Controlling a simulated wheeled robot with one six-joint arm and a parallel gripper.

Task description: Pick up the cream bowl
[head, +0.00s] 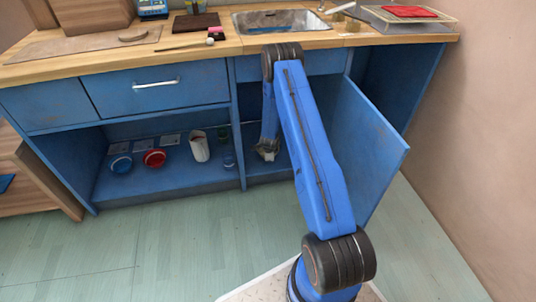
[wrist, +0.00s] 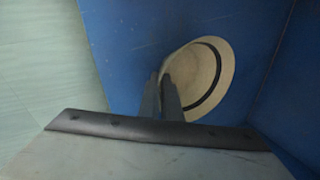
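The cream bowl (wrist: 208,75) shows in the wrist view, pale with a dark band along its right side. It looks tilted against the blue cabinet surface. My gripper (wrist: 160,80) is at its left edge, with its two grey fingers close together and the bowl's wall pinched between the tips. In the head view my gripper (head: 267,147) is low inside the right, open part of the blue cabinet. Only a small pale patch shows there, and my arm hides much of that spot. I cannot tell whether the bowl touches the cabinet floor.
The open cabinet door (head: 368,150) stands just right of my arm. A blue divider (head: 237,135) is to the left. Beyond it are a blue bowl (head: 121,164), a red bowl (head: 154,158) and a white cup (head: 199,147). The counter (head: 110,40) is above.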

